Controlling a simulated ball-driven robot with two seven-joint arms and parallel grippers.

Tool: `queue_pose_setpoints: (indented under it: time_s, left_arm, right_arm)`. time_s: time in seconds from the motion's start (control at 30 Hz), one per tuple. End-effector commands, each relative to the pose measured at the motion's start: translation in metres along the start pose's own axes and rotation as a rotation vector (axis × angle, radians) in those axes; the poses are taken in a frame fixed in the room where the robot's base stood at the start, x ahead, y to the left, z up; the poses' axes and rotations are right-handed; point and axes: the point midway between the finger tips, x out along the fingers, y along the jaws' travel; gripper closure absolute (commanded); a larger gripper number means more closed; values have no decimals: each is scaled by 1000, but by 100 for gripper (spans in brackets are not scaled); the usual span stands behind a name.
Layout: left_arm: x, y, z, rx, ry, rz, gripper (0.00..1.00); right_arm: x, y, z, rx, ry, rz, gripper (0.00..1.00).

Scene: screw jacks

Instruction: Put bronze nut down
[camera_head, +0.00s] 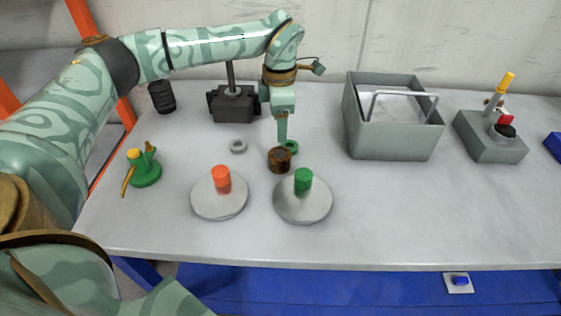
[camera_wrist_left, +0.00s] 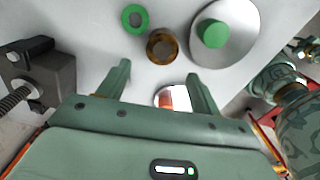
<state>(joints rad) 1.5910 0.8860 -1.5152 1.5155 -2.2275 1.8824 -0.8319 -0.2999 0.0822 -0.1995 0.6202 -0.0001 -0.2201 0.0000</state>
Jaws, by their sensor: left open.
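The bronze nut (camera_head: 280,160) is a dark brown ring that appears to rest on the grey table. In the left wrist view the nut (camera_wrist_left: 154,49) lies past my fingertips, beside a green ring (camera_wrist_left: 135,19). My left gripper (camera_head: 283,143) points down just behind the nut in the head view, where a finger overlaps its edge. In the left wrist view the fingers of this gripper (camera_wrist_left: 160,75) are spread apart with nothing between them. Whether a finger touches the nut is unclear.
Two round plates stand in front, one with an orange post (camera_head: 222,179), one with a green post (camera_head: 303,181). A grey ring (camera_head: 238,146) and a dark vise (camera_head: 232,105) are left of the gripper. A grey bin (camera_head: 393,142) stands right. Bare table lies at front right.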

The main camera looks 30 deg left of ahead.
Motion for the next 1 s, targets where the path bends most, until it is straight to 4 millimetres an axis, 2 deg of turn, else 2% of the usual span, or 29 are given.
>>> queue_pose_setpoints:
  time_s: [0.03,0.2,0.47,0.73,0.97,1.0]
  left_arm:
    - [19,0,0,2,4,-6,35]
    - [53,-1,0,4,1,-4,35]
    - [70,-1,0,5,-2,-1,35]
    - [113,-4,-3,5,1,-5,35]
    - [115,-4,-3,5,-3,0,35]
    - [115,-4,-3,5,-3,0,38]
  right_arm:
    - [8,-1,3,0,-6,-2,64]
    - [17,-2,6,0,-14,-5,64]
    - [22,-3,8,0,-19,-7,64]
    - [40,-6,15,0,-35,-13,64]
    - [39,-9,14,2,-33,-16,64]
    - [39,-9,14,2,-33,-16,64]
